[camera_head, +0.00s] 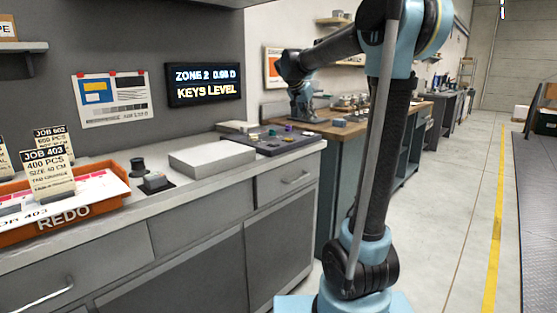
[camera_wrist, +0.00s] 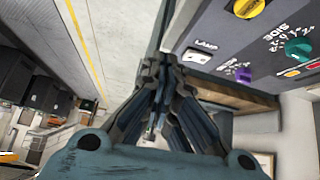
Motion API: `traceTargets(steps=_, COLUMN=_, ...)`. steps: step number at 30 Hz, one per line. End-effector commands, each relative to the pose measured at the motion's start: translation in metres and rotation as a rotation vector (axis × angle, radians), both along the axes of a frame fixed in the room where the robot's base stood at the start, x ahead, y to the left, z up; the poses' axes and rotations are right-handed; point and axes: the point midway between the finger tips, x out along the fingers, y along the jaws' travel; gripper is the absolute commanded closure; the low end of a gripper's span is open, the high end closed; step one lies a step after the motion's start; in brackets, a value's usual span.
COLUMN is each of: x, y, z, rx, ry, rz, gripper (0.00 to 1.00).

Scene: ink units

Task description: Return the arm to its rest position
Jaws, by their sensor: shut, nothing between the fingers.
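My arm rises at the right of the head view, bends at the top and reaches left. My gripper (camera_head: 305,112) hangs from its end, pointing down, in front of the wooden-topped bench in the picture. In the wrist view my gripper (camera_wrist: 160,66) has its dark fingers drawn together, with nothing seen between them. The ink control panel (camera_head: 262,144) lies on the grey counter, below and left of the gripper in the head view. Its face (camera_wrist: 220,25) shows at upper right in the wrist view, with yellow, green and purple knobs. The fingers appear clear of it.
The grey counter (camera_head: 200,190) holds a flat grey box (camera_head: 212,157) and an orange REDO tray (camera_head: 70,214) with job cards. A lit sign (camera_head: 205,84) reads KEYS LEVEL. A wooden-topped bench (camera_head: 345,131) stands beyond. The floor at right is open, with a yellow line (camera_head: 494,240).

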Motion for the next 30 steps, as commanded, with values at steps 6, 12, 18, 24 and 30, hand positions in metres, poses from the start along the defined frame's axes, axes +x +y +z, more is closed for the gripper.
traceTargets(steps=6, x=-0.081, y=-0.032, z=-0.033, rx=0.009, ry=0.114, rz=0.081, gripper=1.00)
traceTargets(steps=12, x=-0.151, y=-0.051, z=-0.070, rx=0.029, ry=0.208, rz=0.168, gripper=1.00)
traceTargets(steps=18, x=-0.220, y=-0.062, z=-0.112, rx=0.055, ry=0.288, rz=0.266, gripper=1.00)
traceTargets(steps=24, x=-0.286, y=-0.066, z=-0.160, rx=0.087, ry=0.356, rz=0.370, gripper=1.00)
traceTargets(steps=30, x=-0.348, y=-0.063, z=-0.213, rx=0.123, ry=0.407, rz=0.484, gripper=1.00)
